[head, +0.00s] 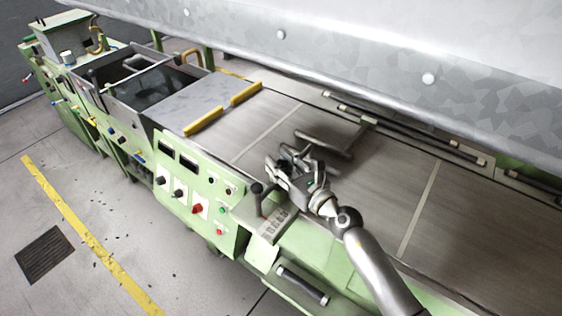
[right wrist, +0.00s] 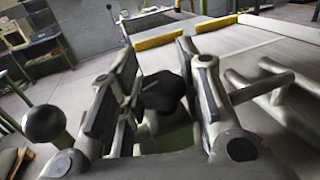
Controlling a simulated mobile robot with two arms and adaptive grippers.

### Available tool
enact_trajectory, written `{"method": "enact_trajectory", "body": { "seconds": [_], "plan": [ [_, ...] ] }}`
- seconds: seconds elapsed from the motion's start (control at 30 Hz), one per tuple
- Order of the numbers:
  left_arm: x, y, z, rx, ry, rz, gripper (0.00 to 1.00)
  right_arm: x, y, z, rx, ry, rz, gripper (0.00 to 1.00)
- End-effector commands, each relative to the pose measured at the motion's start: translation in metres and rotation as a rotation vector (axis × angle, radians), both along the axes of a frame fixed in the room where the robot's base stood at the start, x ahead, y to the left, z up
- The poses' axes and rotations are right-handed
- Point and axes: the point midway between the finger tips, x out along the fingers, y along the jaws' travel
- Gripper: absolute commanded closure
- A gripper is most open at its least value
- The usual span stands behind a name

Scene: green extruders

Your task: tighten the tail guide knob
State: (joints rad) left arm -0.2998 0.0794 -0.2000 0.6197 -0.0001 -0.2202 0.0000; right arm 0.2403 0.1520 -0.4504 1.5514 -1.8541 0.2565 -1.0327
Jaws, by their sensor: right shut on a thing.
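My right gripper (head: 282,168) is over the near edge of the extruder's bed, its fingers pointing toward the control panel side. In the right wrist view, a black knob (right wrist: 163,92) sits between the two padded fingers of the right gripper (right wrist: 158,75), which is shut on it. The gripper hides the knob in the head view. A grey tubular guide (head: 325,143) lies on the bed just beyond the gripper. It also shows at the right of the right wrist view (right wrist: 268,82). My left gripper is not in view.
A black ball-topped lever (head: 257,190) stands close beside the gripper on a button console (head: 270,226). The green control panel (head: 200,185) has knobs and displays. Yellow bars (head: 204,122) edge a grey plate. A large metal hood (head: 400,60) hangs above the bed.

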Motion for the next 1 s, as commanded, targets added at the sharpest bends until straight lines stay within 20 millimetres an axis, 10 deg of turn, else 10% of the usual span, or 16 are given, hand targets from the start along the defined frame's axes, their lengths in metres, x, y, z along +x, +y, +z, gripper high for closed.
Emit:
{"method": "enact_trajectory", "body": {
  "seconds": [0.43, 1.0],
  "plan": [
    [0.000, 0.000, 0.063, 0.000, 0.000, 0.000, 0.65, 0.000, 0.001, 0.006, 0.005, 0.005, -0.258, 0.91],
    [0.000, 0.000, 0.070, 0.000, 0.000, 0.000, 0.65, 0.000, -0.001, 0.001, 0.001, 0.000, -0.370, 0.91]
  ]
}}
